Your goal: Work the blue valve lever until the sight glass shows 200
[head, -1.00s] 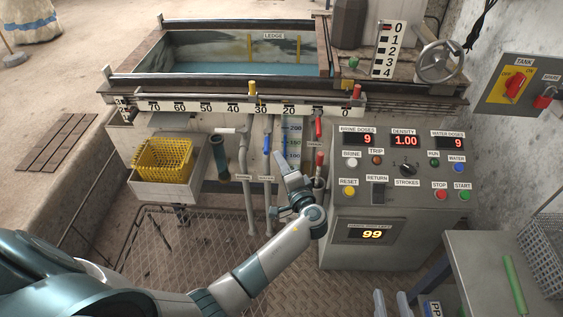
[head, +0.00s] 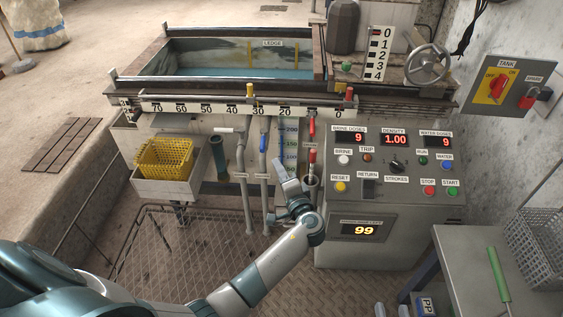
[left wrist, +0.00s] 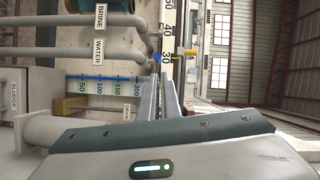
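The blue valve lever (head: 263,143) hangs on a pipe on the machine's front, its handle pointing roughly straight down. In the left wrist view, the blue lever (left wrist: 157,57) shows just beyond my fingertips. The sight glass (head: 288,140) stands right of the lever, with marks including 100, 150 and 200; I cannot tell its exact level. Its scale also shows in the left wrist view (left wrist: 105,77), with a blue strip along it. My left gripper (head: 279,163) is below and right of the lever, apart from it. Its fingers look closed together and hold nothing visible. My right gripper is not in view.
Red levers (head: 312,127) stand close right of the sight glass. A yellow basket (head: 165,158) sits left of the pipes. The control panel (head: 395,165) is at right, with the counter box (head: 360,229) below it. A grey table (head: 475,255) stands at lower right.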

